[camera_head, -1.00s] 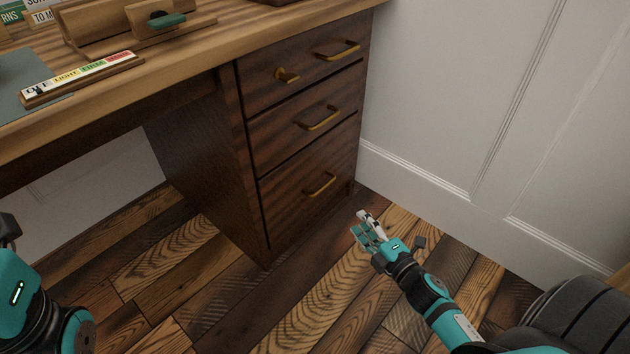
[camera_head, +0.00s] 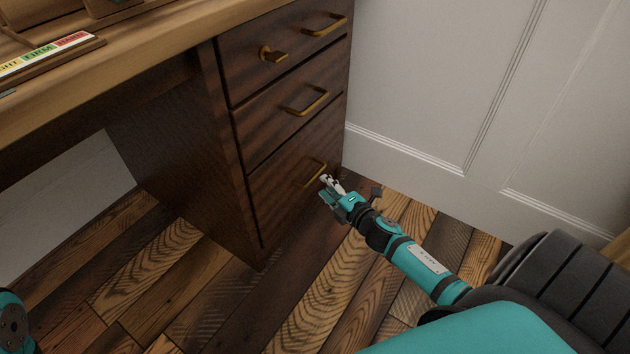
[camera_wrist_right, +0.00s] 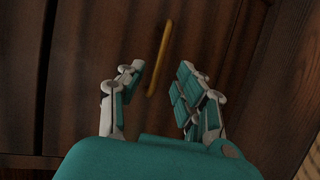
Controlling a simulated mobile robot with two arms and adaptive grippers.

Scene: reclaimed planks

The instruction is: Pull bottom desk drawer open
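The bottom drawer (camera_head: 280,195) of the dark wooden desk is shut, its front flush with the drawers above. Its brass bar handle (camera_head: 313,174) shows in the head view, and in the right wrist view the handle (camera_wrist_right: 160,58) lies ahead, between the lines of the two fingers. My right gripper (camera_head: 328,186) is close in front of the handle. In the right wrist view the gripper (camera_wrist_right: 158,88) is open, with nothing between its fingers. Whether a fingertip touches the handle I cannot tell. My left gripper is out of view; only a bit of my left arm shows at the lower left.
A white panelled wall (camera_head: 430,90) stands close to the right of the desk. The plank floor (camera_head: 200,290) in front is clear.

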